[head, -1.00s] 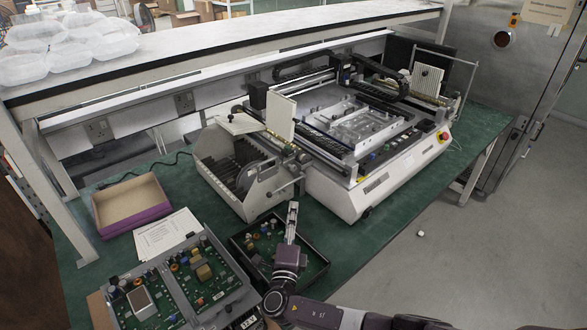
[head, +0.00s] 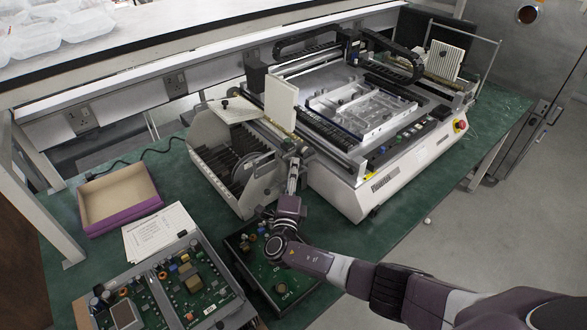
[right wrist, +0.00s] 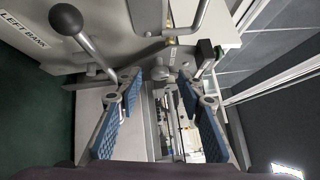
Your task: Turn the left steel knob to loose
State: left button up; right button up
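A small round steel knob (right wrist: 160,72) shows in the right wrist view, on the pale machine face beyond my fingertips and roughly between them. My right gripper (right wrist: 159,80) is open, its blue-padded fingers apart with nothing held. In the head view my right gripper (head: 294,160) is at the near end of the white benchtop machine (head: 338,195), beside its feeder bank (head: 240,180). The arm hides the knob there. I cannot tell from these frames whether the fingertips touch anything. My left gripper is not in view.
A black ball-ended lever (right wrist: 68,20) sticks out near the left finger in the right wrist view, close to a "LEFT BANK" label. A black tray with a circuit board (head: 262,275) lies below my arm. A purple-edged box (head: 118,198) and papers (head: 160,232) lie left.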

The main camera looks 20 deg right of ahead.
jog(key=shift+x, duration=0.75)
jog(key=shift+a, duration=0.1)
grip_shut()
jog(key=n+t+b, duration=0.1)
jog(key=n+b, duration=0.1)
jog(key=b, duration=0.1)
jog(key=n+t+b, duration=0.1)
jog(key=t+b, duration=0.1)
jog(key=b, duration=0.1)
jog(key=shift+f+n, duration=0.35)
jog(key=shift+n, duration=0.05)
